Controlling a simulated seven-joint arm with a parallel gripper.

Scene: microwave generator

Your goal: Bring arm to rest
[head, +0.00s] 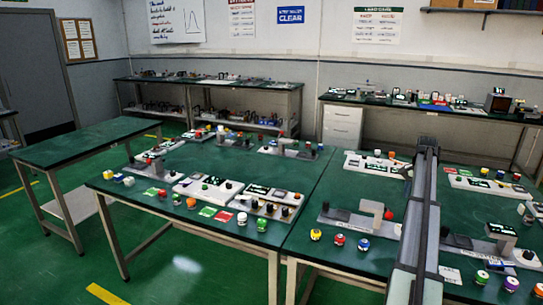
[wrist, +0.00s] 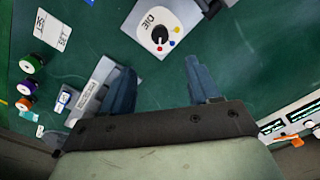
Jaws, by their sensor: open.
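My gripper (wrist: 158,68) shows in the wrist view with its two blue-grey fingers spread apart and nothing between them. It hangs over a green tabletop (wrist: 250,75). A white box with a black dial (wrist: 159,34) lies on the table beyond the fingertips. A grey and white device (wrist: 100,88) is beside the left finger and partly hidden by it. I cannot make out the gripper in the head view.
Wrist view: a green knob (wrist: 31,63) and other knobs lie left, near a white card (wrist: 53,29). Head view: green worktables (head: 150,220) carry several devices and coloured knobs. A side table (head: 80,143) at left is bare. Benches with equipment (head: 440,108) line the back wall.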

